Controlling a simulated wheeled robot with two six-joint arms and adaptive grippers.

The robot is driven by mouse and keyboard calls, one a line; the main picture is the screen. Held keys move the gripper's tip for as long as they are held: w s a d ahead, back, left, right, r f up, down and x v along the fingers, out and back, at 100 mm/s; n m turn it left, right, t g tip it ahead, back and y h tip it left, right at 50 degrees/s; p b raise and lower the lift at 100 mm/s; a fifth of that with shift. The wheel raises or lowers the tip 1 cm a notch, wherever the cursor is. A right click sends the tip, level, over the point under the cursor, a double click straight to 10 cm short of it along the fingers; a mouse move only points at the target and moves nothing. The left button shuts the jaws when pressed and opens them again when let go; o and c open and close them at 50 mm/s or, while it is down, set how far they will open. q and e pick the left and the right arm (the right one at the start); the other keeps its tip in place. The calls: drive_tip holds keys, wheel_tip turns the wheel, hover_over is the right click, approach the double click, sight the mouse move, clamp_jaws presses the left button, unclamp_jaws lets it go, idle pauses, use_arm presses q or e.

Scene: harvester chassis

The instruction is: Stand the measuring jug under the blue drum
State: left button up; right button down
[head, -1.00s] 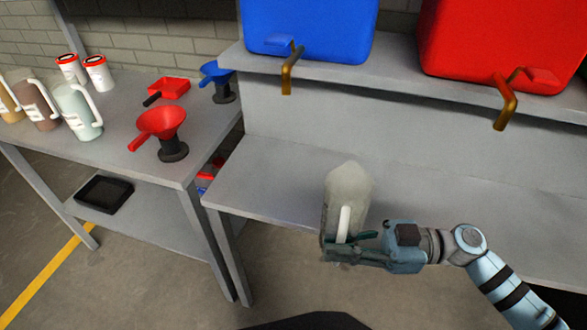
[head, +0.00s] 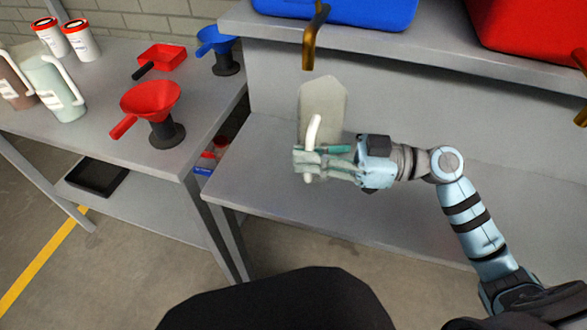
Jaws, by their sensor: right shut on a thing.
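The measuring jug (head: 323,102) is a translucent grey-white jug with a white handle. My right gripper (head: 318,160) is shut on its handle and holds it upright over the lower shelf of the stand. Whether its base touches the shelf cannot be told, as the gripper hides its lower part. The blue drum (head: 345,12) lies on the upper shelf, cut off by the top edge. Its brass tap (head: 315,38) hangs over the shelf edge, above the jug in the picture. My left gripper is not in view.
A red drum (head: 525,28) is to the right on the upper shelf (head: 440,50). The lower shelf (head: 255,165) is otherwise bare. The left bench holds a red funnel (head: 150,100), a blue funnel (head: 218,42), a red scoop (head: 162,56), jugs and tubs.

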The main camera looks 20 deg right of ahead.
drive_tip(key=a+f, duration=0.1)
drive_tip(key=w+a+f, duration=0.1)
drive_tip(key=f, duration=0.1)
drive_tip(key=shift+w+a+f, duration=0.15)
drive_tip(key=shift+a+f, duration=0.15)
drive_tip(key=c, duration=1.7)
unclamp_jaws()
drive_tip(key=shift+b, duration=0.3)
drive_tip(key=shift+o, duration=0.2)
drive_tip(key=v, duration=1.2)
